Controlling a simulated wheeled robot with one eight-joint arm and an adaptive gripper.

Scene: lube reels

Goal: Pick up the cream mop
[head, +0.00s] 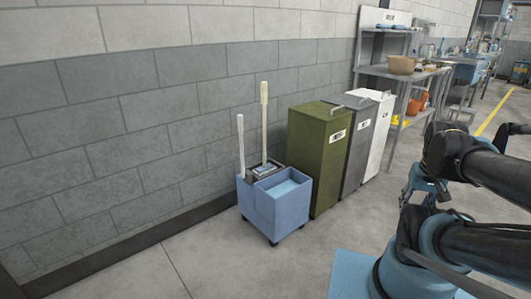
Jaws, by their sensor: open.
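A blue mop bucket cart (258,212) stands on the floor by the wall, left of the bins. Two long handles rise from it. The taller, cream one, which looks like the cream mop (264,122), stands nearly upright at the back. A shorter whitish handle (241,145) stands at the left. Their lower ends are hidden in the cart. My gripper (407,192) is at the right, partly hidden by my arm. It is open and empty, well apart from the cart and the mop.
Green (322,160), grey (366,145) and white (386,125) bins stand in a row right of the cart. A metal workbench (400,72) with items stands beyond them. A block wall (130,120) runs behind. The floor in front of the cart is clear.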

